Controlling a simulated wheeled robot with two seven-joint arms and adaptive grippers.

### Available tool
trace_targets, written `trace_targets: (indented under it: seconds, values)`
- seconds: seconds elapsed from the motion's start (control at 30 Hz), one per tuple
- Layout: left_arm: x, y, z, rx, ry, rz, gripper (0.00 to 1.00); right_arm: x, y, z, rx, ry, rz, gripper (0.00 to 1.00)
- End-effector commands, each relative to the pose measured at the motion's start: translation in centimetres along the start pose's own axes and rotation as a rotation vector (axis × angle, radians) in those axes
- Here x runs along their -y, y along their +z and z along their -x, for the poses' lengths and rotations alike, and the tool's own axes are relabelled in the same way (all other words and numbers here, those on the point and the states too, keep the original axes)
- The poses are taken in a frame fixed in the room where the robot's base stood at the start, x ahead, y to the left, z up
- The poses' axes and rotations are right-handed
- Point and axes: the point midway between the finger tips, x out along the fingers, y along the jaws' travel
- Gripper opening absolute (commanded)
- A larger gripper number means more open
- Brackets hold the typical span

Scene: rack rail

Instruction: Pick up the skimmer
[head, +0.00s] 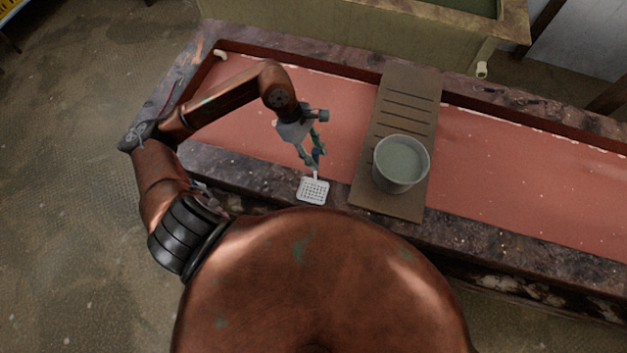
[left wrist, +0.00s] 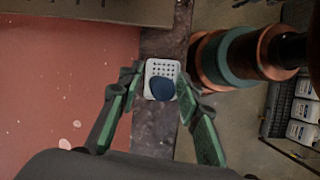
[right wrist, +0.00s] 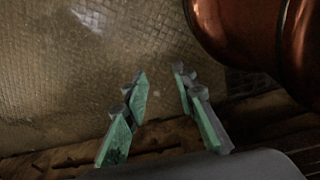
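The skimmer has a white, square, perforated head (head: 313,191) at the near edge of the stone-rimmed trough, left of the board. Its dark blue handle (head: 316,156) rises toward my left gripper (head: 313,161). In the left wrist view, the white head (left wrist: 162,68) and the rounded blue handle end (left wrist: 162,88) show between the open fingers (left wrist: 157,82). Gaps show on both sides of the handle, and the fingers look apart from it. My right gripper (right wrist: 157,82) is open and empty in the right wrist view, and is out of the head view.
A brown slotted board (head: 404,95) lies across the reddish trough (head: 520,180). A grey bucket (head: 401,163) with greenish contents stands on it, right of my left gripper. A large tan basin (head: 400,35) stands behind. My right gripper is over patterned floor (right wrist: 70,70).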

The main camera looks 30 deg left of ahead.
Motion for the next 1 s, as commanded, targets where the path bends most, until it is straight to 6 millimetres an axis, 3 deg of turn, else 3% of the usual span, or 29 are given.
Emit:
trace_targets:
  seconds: [0.43,1.0]
  values:
    - [0.0,0.0,0.0,0.000,0.000,0.000,0.00,1.0,1.3,0.0,0.017,-0.010,-0.007,0.25]
    - [-0.1,0.3,0.6,0.001,0.003,-0.001,0.00,0.2,1.0,-0.4,0.012,-0.002,-0.003,0.25]
